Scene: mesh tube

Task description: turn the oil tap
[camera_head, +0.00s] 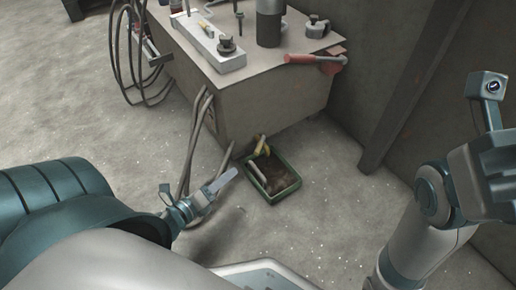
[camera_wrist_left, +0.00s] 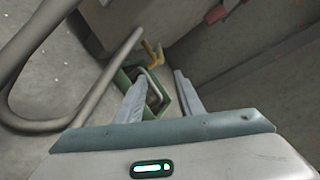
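The oil tap (camera_head: 262,146), with a yellow handle, sits low at the base of the grey cabinet, above the back edge of a green-rimmed tray (camera_head: 288,191). The tap also shows in the left wrist view (camera_wrist_left: 152,52), beyond my fingers, with the tray rim (camera_wrist_left: 165,102) partly hidden behind them. My left gripper (camera_head: 222,184) is to the left of the tray and apart from the tap. In the left wrist view the left gripper (camera_wrist_left: 160,80) has its two fingers spread with nothing held between them. My right arm (camera_head: 445,195) is at the right; its fingers are not visible.
The cabinet (camera_head: 262,112) carries a white block (camera_head: 208,42), a dark cylinder (camera_head: 269,22) and a red-handled tool (camera_head: 305,60). Grey hoses (camera_head: 190,150) hang left of the tray, close to my left gripper. Floor right of the tray is clear up to the wall.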

